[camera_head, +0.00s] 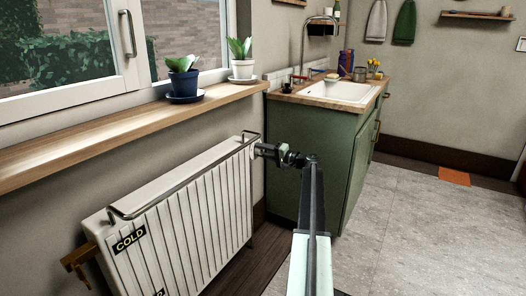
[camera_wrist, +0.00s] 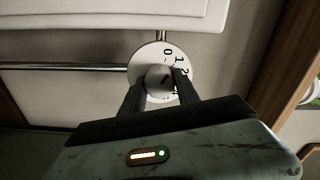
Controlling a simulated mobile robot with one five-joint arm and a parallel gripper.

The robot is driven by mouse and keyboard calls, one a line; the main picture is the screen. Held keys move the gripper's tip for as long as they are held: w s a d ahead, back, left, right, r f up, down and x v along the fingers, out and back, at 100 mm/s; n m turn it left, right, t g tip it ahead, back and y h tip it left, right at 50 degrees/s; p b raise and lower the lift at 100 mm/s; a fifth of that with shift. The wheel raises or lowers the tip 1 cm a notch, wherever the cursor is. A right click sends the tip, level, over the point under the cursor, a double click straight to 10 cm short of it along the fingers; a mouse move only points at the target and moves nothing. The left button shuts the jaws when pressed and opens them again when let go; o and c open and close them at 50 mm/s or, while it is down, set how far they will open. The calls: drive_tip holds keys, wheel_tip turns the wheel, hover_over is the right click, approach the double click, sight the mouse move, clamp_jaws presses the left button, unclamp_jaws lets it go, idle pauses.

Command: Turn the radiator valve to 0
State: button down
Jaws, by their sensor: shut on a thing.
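The radiator valve shows in the wrist view as a round white dial (camera_wrist: 148,54) with black numbers 0, 1, 2 and more along its right side. A small grey knob (camera_wrist: 158,75) with a dark reddish mark sits at its middle; I cannot tell exactly which number the mark meets. My gripper (camera_wrist: 159,82) has one dark finger on each side of the knob and is shut on it. In the head view my gripper (camera_head: 257,149) is at the right end of the white radiator (camera_head: 190,225), and the valve is hidden there.
A wooden sill (camera_head: 130,130) with two potted plants runs above the radiator. A green cabinet (camera_head: 310,150) with a white sink (camera_head: 340,91) stands close behind my arm. Yellow-on-black COLD labels (camera_head: 129,240) are on the radiator.

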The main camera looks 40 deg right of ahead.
drive_tip(key=shift+s+d+n, duration=0.15)
drive_tip(key=shift+d+n, duration=0.05)
drive_tip(key=shift+n, duration=1.4)
drive_tip(key=c, duration=0.9)
unclamp_jaws()
drive_tip(key=shift+a, duration=0.1)
drive_tip(key=v, duration=0.7)
drive_tip(key=shift+s, duration=0.35)
